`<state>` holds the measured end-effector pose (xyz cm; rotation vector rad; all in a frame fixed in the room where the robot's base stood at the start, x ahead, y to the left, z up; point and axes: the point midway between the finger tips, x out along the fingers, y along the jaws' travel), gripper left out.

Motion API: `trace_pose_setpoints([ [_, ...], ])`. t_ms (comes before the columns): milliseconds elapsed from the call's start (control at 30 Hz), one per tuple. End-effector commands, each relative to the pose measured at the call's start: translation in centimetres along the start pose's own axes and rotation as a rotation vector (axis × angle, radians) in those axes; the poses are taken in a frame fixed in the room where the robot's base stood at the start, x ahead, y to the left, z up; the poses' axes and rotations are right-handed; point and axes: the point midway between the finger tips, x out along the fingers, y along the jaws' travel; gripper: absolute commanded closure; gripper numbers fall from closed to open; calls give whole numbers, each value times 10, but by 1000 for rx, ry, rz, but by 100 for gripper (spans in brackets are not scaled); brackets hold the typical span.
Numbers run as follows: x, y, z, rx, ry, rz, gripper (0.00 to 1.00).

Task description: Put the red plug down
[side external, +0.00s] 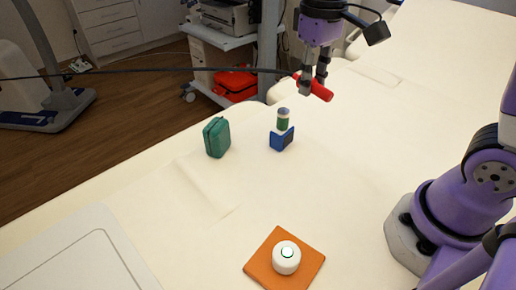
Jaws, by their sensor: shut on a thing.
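The red plug (321,92) is a short red cylinder with a black cable (150,70) running off to the left from it. My gripper (313,84) points down at the top centre of the side external view and is shut on the red plug. The plug is tilted, its right end lower. It appears to be above the cream table (370,170), but the height of the gap is hard to tell.
A white button (286,258) sits on an orange pad (259,270) at the front. A white panel (75,255) lies front left.

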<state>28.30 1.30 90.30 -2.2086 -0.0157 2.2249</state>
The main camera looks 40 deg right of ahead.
Motion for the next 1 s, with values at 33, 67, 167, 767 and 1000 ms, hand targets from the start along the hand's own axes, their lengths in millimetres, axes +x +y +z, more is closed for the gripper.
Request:
trace_pose_setpoints([
  [33, 5, -13, 3, -10, -10, -10, 100],
  [67, 8, -22, 6, -13, -17, -18, 100],
  [167, 23, -62, 22, -21, -44, -53, 100],
  [767, 83, -131, 74, 19, -118, -159, 100],
  [1000, 117, -94, 30, 14, -116, -160, 100],
])
